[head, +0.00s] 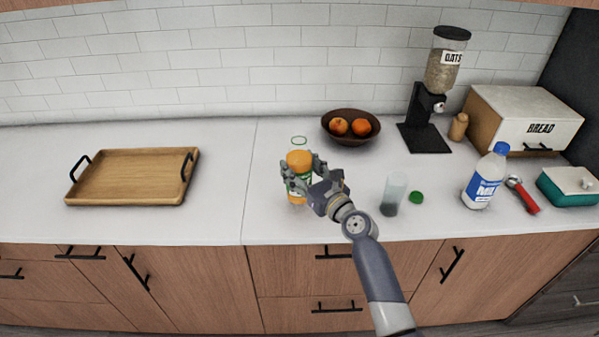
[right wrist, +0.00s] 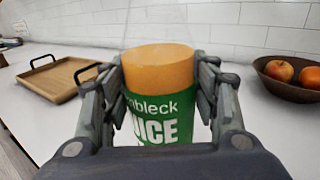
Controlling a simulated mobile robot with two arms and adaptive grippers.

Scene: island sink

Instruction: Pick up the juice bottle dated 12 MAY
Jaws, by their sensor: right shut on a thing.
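The juice bottle (head: 299,162) stands at the middle of the white counter, with orange juice, a clear upper part and a green ring at the top. In the right wrist view the bottle (right wrist: 158,72) has a green label reading "nbleck" and part of "JUICE". No date can be read on it. My right gripper (head: 300,180) is shut on the bottle, its fingers around both sides. I cannot tell whether the bottle's base touches the counter. My left gripper is not in view.
A wooden tray (head: 130,155) lies at left. A fruit bowl (head: 352,142) is behind the bottle. To the right are a clear cup (head: 395,188), a green cap (head: 416,197), a milk bottle (head: 484,180), an oats dispenser (head: 436,85) and a bread box (head: 515,115). Counter between tray and bottle is clear.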

